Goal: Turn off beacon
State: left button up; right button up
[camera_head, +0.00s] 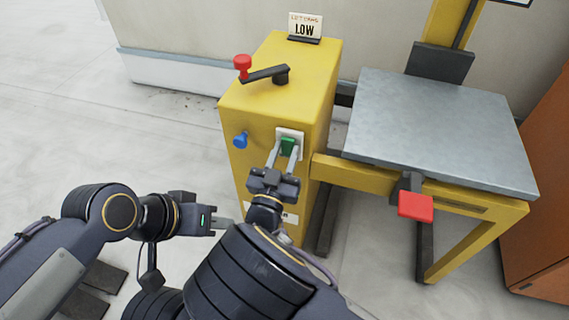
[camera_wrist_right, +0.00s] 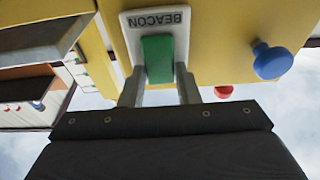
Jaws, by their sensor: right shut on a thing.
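The beacon switch is a green rocker (camera_head: 288,146) on a white plate on the front of the yellow cabinet (camera_head: 240,185). In the right wrist view the green rocker (camera_wrist_right: 157,58) sits below the upside-down label BEACON (camera_wrist_right: 155,20). My right gripper (camera_head: 283,157) has its two fingers on either side of the rocker and is shut on it. The fingertips (camera_wrist_right: 158,80) also show in the right wrist view. My left gripper (camera_head: 222,223) is low, left of the right one, away from the switch; its finger gap is not clear.
A blue knob (camera_head: 240,140) sticks out left of the switch. A red-knobbed crank (camera_head: 265,74) and a LOW sign (camera_head: 305,27) are on top of the cabinet. A grey platform (camera_head: 435,128) with a red pedal (camera_head: 415,206) stands at right. The floor at left is clear.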

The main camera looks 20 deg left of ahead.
jog(key=shift+f+t+b, duration=0.25)
jog(key=shift+t+b, duration=0.35)
jog(key=shift+b, duration=0.25)
pick_arm(q)
notch_tip(320, 180, down, 3)
jog(key=shift+r, duration=0.1)
pick_arm(e)
jog(key=shift+r, duration=0.1)
jog(key=o, duration=1)
pick_arm(q)
jog(key=shift+r+p, duration=0.45)
jog(key=shift+p, duration=0.1)
pick_arm(e)
jog(key=v, duration=0.8)
